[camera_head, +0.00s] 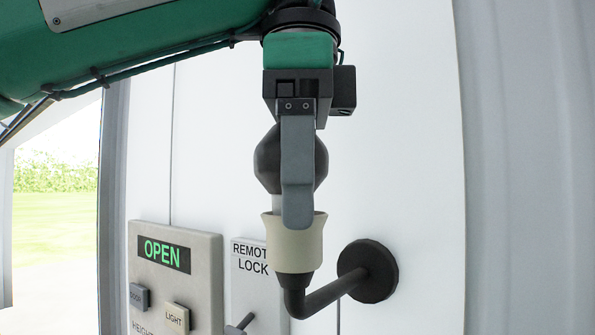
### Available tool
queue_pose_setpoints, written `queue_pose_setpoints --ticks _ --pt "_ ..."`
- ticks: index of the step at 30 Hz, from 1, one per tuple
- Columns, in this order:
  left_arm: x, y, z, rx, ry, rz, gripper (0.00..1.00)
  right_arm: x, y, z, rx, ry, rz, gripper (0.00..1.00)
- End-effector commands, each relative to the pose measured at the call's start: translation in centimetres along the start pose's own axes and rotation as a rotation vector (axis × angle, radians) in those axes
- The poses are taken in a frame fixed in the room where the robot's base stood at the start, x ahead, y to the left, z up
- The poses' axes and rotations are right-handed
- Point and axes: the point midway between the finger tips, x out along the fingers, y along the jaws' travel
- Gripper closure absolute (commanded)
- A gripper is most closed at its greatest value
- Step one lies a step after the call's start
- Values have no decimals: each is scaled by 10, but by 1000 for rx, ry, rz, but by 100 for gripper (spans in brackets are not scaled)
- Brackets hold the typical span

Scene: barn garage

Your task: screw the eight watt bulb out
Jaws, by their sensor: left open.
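The bulb (265,163) is a dark grey rounded body with a pale neck. It stands upright in a cream socket (296,248) on a black bent wall arm (330,293). My left gripper (297,215) points straight down from above. One grey finger lies in front of the bulb, and its tip overlaps the socket's rim. The other finger is hidden behind the bulb. The jaws are open around the bulb, and I cannot tell whether a finger touches it. No wattage mark is visible. My right gripper is out of view.
The wall arm's round black mount (372,271) is on the white wall. At the lower left are a control panel (200,262) with a lit OPEN sign and buttons, and a REMOTE LOCK plate (252,285) with a lever. A doorway to grass is at far left.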

Motion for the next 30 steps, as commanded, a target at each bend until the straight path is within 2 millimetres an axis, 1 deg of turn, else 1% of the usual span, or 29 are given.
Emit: queue_pose_setpoints --ticks 1,12,15,19,25,26,30 --pt "-4 -1 1 67 2 4 23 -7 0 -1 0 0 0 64" --pt "-3 0 0 596 2 3 23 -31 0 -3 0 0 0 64" --pt "-3 0 0 713 2 2 23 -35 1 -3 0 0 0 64" --pt "-1 0 0 793 2 0 23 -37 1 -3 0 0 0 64" --pt "0 0 0 800 2 -1 23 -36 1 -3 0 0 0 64" --pt "0 0 0 799 2 -1 25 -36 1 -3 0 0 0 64" --pt "0 0 0 798 2 -1 53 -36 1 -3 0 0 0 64"
